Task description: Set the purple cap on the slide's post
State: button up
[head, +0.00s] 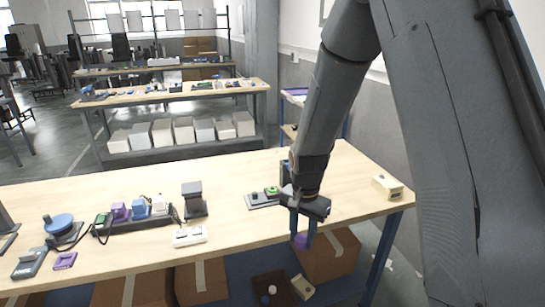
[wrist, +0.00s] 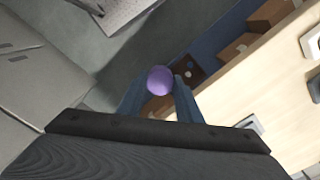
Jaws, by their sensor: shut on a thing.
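My gripper (head: 303,238) hangs at the front edge of the near workbench in the head view. Its fingers are shut on the purple cap (head: 300,241), which shows low between them. In the wrist view the round purple cap (wrist: 160,80) sits between the fingertips of my gripper (wrist: 160,92), off the side of the table top. I cannot tell for certain which fixture is the slide. A dark upright block (head: 194,198) stands further left.
The workbench (head: 240,185) also holds a white block (head: 190,236), a row of coloured switches (head: 138,208), a blue round knob (head: 59,224) and a beige box (head: 387,187) at right. Cardboard boxes (head: 330,256) and a dark bin (head: 270,288) sit below.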

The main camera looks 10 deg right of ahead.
jog(key=w+a+r+m, duration=0.2)
jog(key=a+r+m, duration=0.3)
jog(key=m, duration=0.2)
jog(key=shift+w+r+m, duration=0.1)
jog(key=shift+w+m, duration=0.2)
jog(key=shift+w, duration=0.05)
